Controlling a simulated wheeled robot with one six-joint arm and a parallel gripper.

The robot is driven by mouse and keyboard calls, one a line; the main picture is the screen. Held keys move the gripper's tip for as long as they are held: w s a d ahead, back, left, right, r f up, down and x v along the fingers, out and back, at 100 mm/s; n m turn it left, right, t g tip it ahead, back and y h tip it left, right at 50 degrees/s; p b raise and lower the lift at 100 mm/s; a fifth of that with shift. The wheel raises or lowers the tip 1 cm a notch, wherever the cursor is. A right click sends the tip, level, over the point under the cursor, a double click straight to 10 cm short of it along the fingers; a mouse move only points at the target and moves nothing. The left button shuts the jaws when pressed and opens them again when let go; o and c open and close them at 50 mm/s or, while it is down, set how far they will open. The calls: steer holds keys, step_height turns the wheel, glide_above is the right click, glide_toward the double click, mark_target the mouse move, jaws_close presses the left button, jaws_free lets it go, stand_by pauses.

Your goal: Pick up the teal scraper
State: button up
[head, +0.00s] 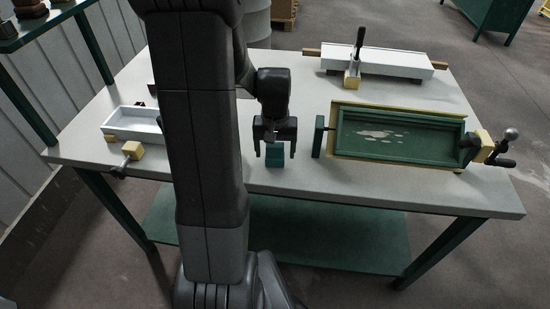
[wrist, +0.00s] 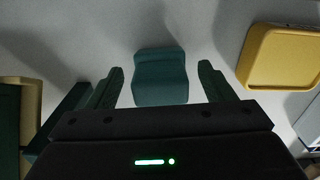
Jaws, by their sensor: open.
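The teal scraper (head: 275,157) is a small teal block-like piece at the table's front middle. In the wrist view the teal scraper (wrist: 160,77) lies between and slightly beyond the two fingertips. My gripper (head: 275,152) is above and around it in the head view, with a finger on each side. My gripper (wrist: 160,80) is open, with a gap between each finger and the scraper.
A green tray with yellow edging (head: 400,119) and a crank stands close on the right. A white board fixture (head: 378,62) is at the back right. A white tray (head: 130,125) with a yellow clamp block (head: 132,150) is at left. The table (head: 300,193) is bare in front.

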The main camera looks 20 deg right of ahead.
steer(key=shift+f, duration=0.95)
steer(key=c, duration=1.1)
step_height(320, 180, up, 10)
steer(key=shift+r, duration=0.1)
steer(key=shift+o, duration=1)
steer(key=shift+c, duration=0.2)
